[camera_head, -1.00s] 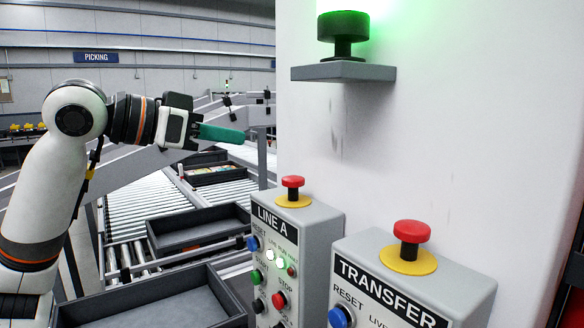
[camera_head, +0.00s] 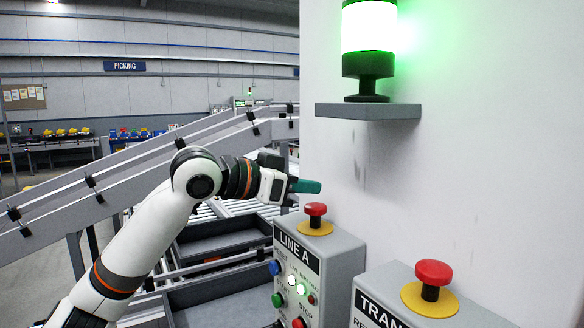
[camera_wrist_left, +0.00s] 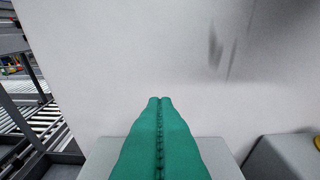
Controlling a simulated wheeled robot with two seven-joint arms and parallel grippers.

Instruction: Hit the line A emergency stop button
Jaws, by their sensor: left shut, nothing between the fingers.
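The line A emergency stop button (camera_head: 316,210) is a red mushroom head on a yellow disc, on top of the grey LINE A box (camera_head: 345,258). My left gripper (camera_head: 318,187) has green fingers, shut and empty. In the head view its tips appear just above the red button. In the left wrist view the shut fingers (camera_wrist_left: 160,105) point at the white wall, over the grey box top (camera_wrist_left: 103,150); the line A button does not show there. My right gripper is not in view.
The TRANSFER box (camera_head: 400,285) with its own red stop button (camera_head: 434,272) stands to the right. A shelf (camera_head: 368,111) with a lit green stack light (camera_head: 369,40) sticks out of the white wall above. Conveyors and dark trays (camera_head: 225,243) lie behind my left arm.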

